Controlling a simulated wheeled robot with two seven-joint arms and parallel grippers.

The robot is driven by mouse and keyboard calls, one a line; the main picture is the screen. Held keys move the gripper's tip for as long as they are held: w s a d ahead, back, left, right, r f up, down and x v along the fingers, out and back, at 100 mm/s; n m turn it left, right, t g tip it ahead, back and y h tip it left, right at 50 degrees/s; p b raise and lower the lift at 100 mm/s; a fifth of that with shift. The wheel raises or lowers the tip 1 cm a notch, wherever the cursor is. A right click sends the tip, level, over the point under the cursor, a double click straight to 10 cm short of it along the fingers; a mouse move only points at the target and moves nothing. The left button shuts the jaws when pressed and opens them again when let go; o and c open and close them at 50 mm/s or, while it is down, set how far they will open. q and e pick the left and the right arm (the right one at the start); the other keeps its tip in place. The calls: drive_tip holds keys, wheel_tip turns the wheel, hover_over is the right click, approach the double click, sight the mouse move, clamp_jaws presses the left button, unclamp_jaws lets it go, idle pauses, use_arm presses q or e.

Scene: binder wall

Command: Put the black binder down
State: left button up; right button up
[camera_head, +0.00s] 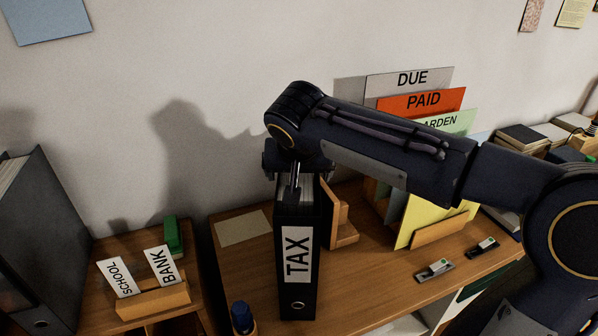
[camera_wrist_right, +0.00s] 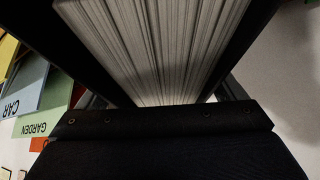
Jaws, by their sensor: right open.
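The black binder (camera_head: 297,280) with a white TAX label stands upright on the wooden desk top (camera_head: 375,290), its spine facing me. Its pages (camera_wrist_right: 160,45) fill much of the right wrist view, seen from above between the two dark covers. My right gripper (camera_head: 296,180) is at the top of the binder, pointing down, with its jaws open. The far side of the jaws is hidden behind the wrist and binder. My left gripper is not in either view.
A wooden bookend (camera_head: 341,215) stands right of the binder. Right of it, a sorter holds DUE, PAID (camera_head: 422,101) and GARDEN cards. Two small clips (camera_head: 435,270) lie in front. A blue-capped bottle (camera_head: 242,317) is at front left. A flat card (camera_head: 243,228) lies left.

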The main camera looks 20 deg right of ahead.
drive_tip(key=v, duration=1.2)
